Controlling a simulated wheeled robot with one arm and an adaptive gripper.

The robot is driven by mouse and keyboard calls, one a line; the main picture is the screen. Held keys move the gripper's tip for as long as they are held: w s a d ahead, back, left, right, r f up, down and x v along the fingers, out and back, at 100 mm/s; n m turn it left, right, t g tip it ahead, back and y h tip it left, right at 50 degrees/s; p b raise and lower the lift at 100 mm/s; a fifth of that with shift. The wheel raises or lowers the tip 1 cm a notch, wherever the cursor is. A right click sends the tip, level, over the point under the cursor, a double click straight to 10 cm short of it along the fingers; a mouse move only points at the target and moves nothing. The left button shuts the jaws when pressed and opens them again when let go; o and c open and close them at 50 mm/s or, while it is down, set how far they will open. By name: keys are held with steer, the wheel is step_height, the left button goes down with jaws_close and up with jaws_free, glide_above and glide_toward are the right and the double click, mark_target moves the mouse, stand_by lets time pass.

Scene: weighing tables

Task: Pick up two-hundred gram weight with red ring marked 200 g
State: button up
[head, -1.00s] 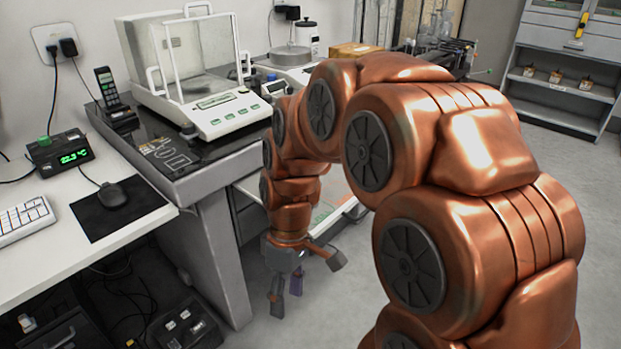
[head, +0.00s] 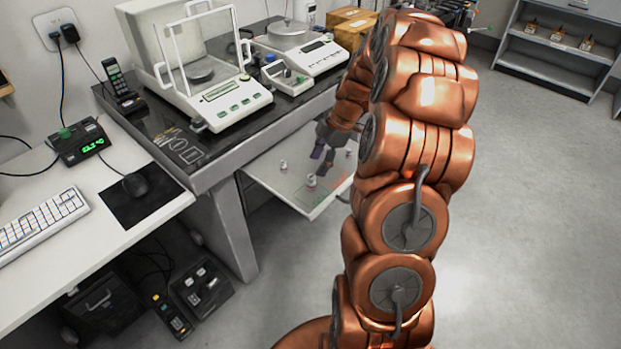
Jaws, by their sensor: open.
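Small pale weights stand upright on a white pull-out shelf (head: 268,172) under the balance table. One weight (head: 284,166) is at the left, one (head: 311,181) is nearer the front edge, and another small pale shape (head: 348,153) shows at the right beside my arm. The ring colours and the 200 g marking are too small to read, so I cannot tell which is the red-ringed one. My gripper (head: 322,158) hangs open above the shelf, just behind and above the front weight. It appears empty and apart from the weights, though the arm hides part of the shelf.
The dark balance table (head: 225,150) overhangs the shelf's back. It carries a glass-sided balance (head: 215,98) and a flat scale (head: 300,50). A desk with a keyboard (head: 40,225) and mouse (head: 138,184) is at the left. Open floor (head: 530,220) lies to the right.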

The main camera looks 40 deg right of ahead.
mark_target(313, 176)
steer(key=shift+p+x, duration=0.6)
steer(key=shift+x, duration=3)
steer(key=shift+s+d+f, duration=0.1)
steer(key=shift+s+d, duration=0.05)
steer(key=shift+d, duration=0.05)
jaws_close()
